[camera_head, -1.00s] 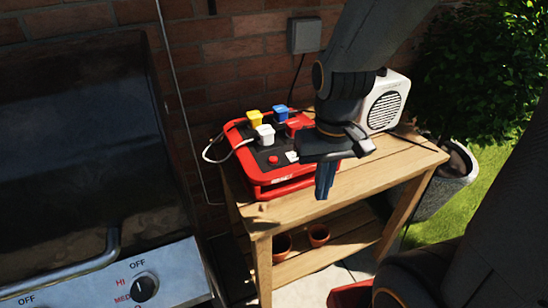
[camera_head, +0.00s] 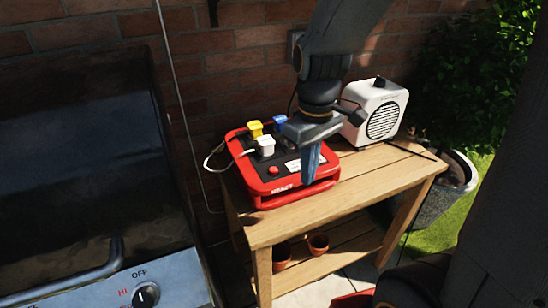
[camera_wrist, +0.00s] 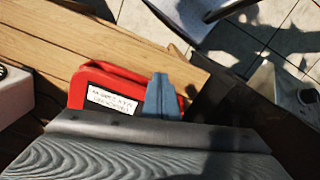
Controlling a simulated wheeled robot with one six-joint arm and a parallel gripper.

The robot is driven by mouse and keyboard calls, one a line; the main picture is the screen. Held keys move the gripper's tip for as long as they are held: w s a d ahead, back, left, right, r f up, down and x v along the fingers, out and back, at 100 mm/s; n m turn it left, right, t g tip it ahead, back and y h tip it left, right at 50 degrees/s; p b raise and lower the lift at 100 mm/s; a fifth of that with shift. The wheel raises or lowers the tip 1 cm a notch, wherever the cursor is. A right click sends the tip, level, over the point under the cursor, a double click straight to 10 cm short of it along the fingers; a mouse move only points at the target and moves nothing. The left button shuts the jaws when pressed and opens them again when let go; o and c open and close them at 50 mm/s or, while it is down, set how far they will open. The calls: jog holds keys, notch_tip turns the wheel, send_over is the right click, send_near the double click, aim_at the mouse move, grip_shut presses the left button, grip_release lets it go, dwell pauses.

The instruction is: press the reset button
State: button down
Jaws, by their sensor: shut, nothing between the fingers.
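The red power box (camera_head: 262,186) lies on the wooden table, with several plugs in its dark top. The red reset button (camera_head: 273,170) is a small round knob near the box's front left, left of my gripper. My gripper (camera_head: 309,180) is shut and empty, pointing down over the right front part of the box. In the wrist view my gripper's blue-grey fingers (camera_wrist: 162,98) are together over the red box (camera_wrist: 85,78), beside a white label (camera_wrist: 111,102). The button is not visible in the wrist view. I cannot tell whether the fingertips touch the box.
A white speaker-like unit (camera_head: 374,112) stands right of the box on the wooden table (camera_head: 350,190). A yellow plug (camera_head: 255,129) and a white plug (camera_head: 265,146) with a cable stand up behind the button. The grill (camera_head: 160,275) is at left. The table's front right is clear.

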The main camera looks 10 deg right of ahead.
aim_at(273, 169)
jog(key=w+a+r+n+p, duration=0.2)
jog(key=w+a+r+n, duration=0.3)
jog(key=w+r+n, duration=0.4)
jog(key=w+n, duration=0.2)
jog(key=n, duration=0.3)
jog(key=shift+w+a+r+n+p, duration=0.15)
jog(key=shift+a+r+n+p, duration=0.15)
jog(key=shift+a+n+p, duration=0.1)
jog(key=shift+f, duration=0.1)
notch_tip(273, 169, down, 14)
jog(key=shift+r+p, duration=0.1)
jog(key=shift+p, duration=0.95)
